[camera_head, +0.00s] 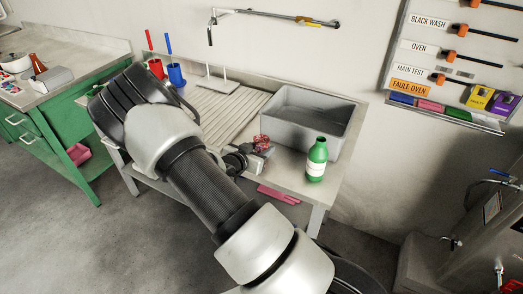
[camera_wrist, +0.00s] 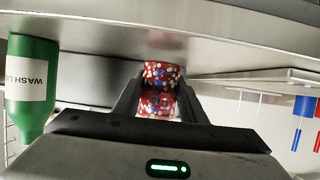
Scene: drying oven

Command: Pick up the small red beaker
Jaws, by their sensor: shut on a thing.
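The small red beaker (camera_wrist: 162,72), covered in pale and blue speckles, sits between the two fingers of my gripper (camera_wrist: 158,100) in the wrist view. The fingers are shut on it from both sides. In the head view the beaker (camera_head: 262,141) shows just beyond the end of my gripper (camera_head: 259,150), above the sink table beside the grey basin. My arm hides part of the table there. Whether the beaker touches the table is unclear.
A green wash bottle (camera_head: 317,160) stands close to the right of my gripper; it is at the left in the wrist view (camera_wrist: 33,85). The grey basin (camera_head: 300,140) is behind. Red (camera_head: 156,68) and blue (camera_head: 176,76) holders stand farther left on the table.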

